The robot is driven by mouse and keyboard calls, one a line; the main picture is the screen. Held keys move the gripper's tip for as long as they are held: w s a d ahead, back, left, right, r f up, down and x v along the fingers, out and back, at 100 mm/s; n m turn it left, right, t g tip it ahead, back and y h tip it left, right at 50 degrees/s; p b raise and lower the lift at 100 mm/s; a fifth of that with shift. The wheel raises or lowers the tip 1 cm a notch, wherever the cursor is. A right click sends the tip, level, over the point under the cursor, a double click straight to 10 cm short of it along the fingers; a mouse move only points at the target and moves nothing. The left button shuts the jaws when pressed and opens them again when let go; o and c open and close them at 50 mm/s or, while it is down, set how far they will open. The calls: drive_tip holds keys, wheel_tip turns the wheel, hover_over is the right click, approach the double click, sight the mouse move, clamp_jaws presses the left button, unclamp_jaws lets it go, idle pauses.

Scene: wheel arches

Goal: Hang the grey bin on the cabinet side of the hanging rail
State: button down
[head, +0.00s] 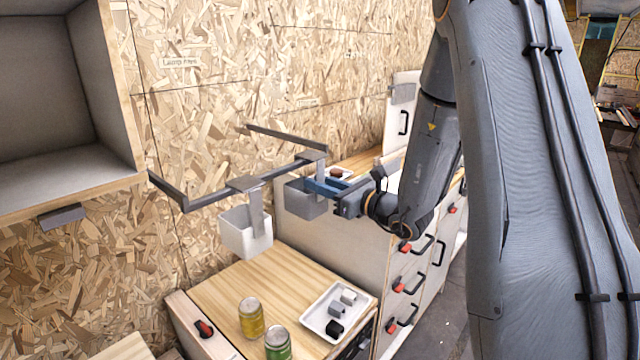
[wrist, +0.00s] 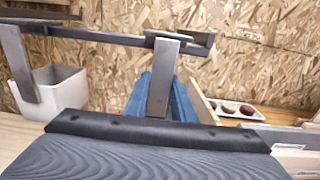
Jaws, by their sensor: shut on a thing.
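The grey bin (head: 305,204) is upright, with a flat hanger strap (wrist: 162,80) rising from it to a bent top (head: 312,155). My gripper (head: 322,187) has blue fingers and is shut on the grey bin around its strap; the fingers also show in the wrist view (wrist: 150,98). The hanging rail (head: 215,192) is a dark bar standing off the wall. The strap's bent top is at the rail's right part; I cannot tell whether the rail bears its weight. The bin's body is mostly hidden in the wrist view.
A white bin (head: 246,236) hangs on the rail to the left, close by; it also shows in the wrist view (wrist: 58,92). Below are a yellow can (head: 251,318), a green can (head: 278,343) and a white tray (head: 318,318). An open wall cabinet (head: 122,85) is at left.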

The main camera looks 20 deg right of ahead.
drive_tip(key=c, duration=1.4)
unclamp_jaws()
drive_tip(key=b+v, duration=0.2)
drive_tip(key=v, duration=0.5)
drive_tip(key=s+a+f+n+g, duration=0.5)
drive_tip(key=s+a+n+g, duration=0.2)
drive_tip(key=s, duration=0.2)
drive_tip(key=s+a+f+n+g, duration=0.5)
drive_tip(key=s+a+n+g, duration=0.15)
drive_tip(key=s, duration=0.35)
drive_tip(key=s+d+f+n+g+h, duration=0.3)
drive_tip(key=s+d+f+n+h, duration=0.15)
drive_tip(key=s+n, duration=0.2)
drive_tip(key=d+n+t+h, duration=0.1)
drive_tip(key=n, duration=0.2)
drive_tip(key=w+d+n+h, duration=0.1)
drive_tip(key=d+n+h, duration=0.1)
drive_tip(key=n, duration=0.1)
drive_tip(key=w+d+r+n+t+h, duration=0.1)
drive_tip(key=d+n+h, duration=0.1)
drive_tip(key=n, duration=0.1)
drive_tip(key=shift+w+t+h, duration=0.15)
drive_tip(key=shift+t+h, duration=0.1)
drive_tip(key=shift+t, duration=0.1)
